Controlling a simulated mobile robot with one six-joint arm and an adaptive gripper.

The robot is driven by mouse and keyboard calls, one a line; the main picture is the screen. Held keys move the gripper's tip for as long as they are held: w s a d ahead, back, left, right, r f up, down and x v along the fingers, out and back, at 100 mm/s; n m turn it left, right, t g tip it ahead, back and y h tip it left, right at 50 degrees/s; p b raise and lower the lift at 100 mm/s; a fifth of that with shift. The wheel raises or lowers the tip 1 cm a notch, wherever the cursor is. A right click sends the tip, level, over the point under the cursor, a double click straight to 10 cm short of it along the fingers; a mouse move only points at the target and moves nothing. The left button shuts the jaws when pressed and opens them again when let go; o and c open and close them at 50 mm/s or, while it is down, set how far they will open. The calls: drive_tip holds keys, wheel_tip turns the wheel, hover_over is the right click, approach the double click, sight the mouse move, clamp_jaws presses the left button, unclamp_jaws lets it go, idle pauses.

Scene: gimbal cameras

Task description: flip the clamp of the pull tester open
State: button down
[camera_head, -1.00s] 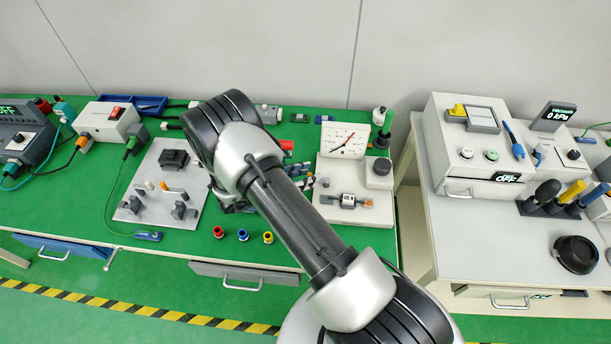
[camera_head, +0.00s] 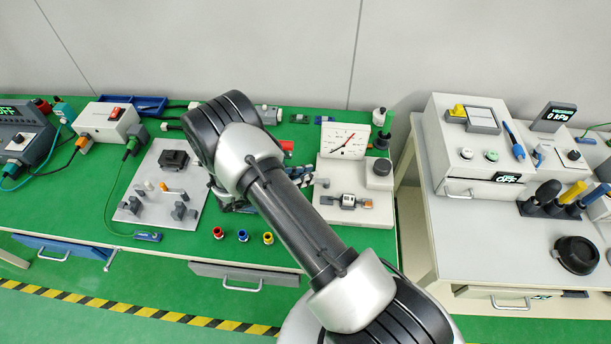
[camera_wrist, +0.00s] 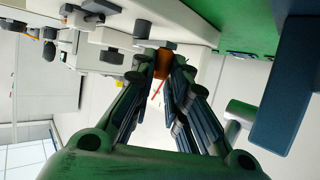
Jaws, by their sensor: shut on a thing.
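The pull tester stands right of my arm in the head view: a white base (camera_head: 378,215) with an upright dial (camera_head: 345,142). On the base is a small fixture (camera_head: 348,202) of grey and white with an orange end. My gripper is mostly hidden behind my arm in the head view; only some fingers show beside the tester's left edge. In the wrist view my gripper (camera_wrist: 162,58) points along the tester, its fingertips closed on an orange-brown piece (camera_wrist: 163,66). I cannot tell if this piece is the clamp's lever. A red needle shows beyond it.
A grey fixture plate (camera_head: 160,205) lies left of my arm. Red, blue and yellow small rings (camera_head: 243,236) stand near the table's front edge. A white bench (camera_head: 500,235) with instruments stands on the right.

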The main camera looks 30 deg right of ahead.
drive_tip(key=shift+w+d+m+g+b, duration=0.15)
drive_tip(key=shift+w+m+g+b, duration=0.2)
drive_tip(key=shift+m+g+b, duration=0.2)
drive_tip(key=c, duration=1.6)
unclamp_jaws()
drive_tip(key=shift+o, duration=0.2)
drive_tip(key=v, duration=1.2)
drive_tip(key=shift+w, duration=0.2)
